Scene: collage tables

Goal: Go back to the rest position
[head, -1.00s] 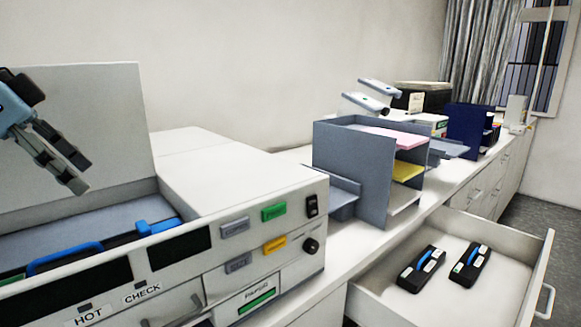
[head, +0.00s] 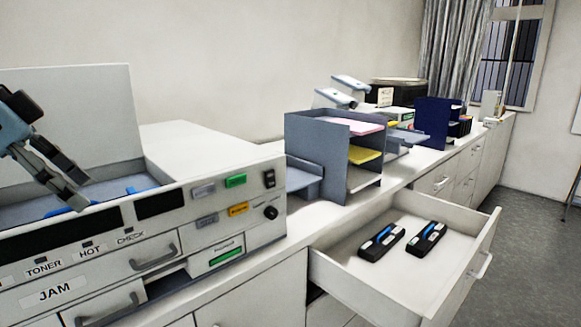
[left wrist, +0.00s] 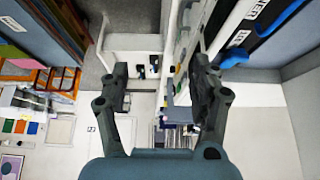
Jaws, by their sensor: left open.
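My left gripper (head: 68,186) is open and empty at the left of the head view, in front of the raised white lid of the white machine (head: 215,160). Its fingers point down and to the right, over the machine's open top bay, where blue parts show. In the left wrist view, the two dark fingers (left wrist: 160,92) stand apart with nothing between them. My right gripper does not show.
A grey paper tray rack (head: 318,160) stands on the counter beside the machine. The floor (head: 535,225) at the right is clear.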

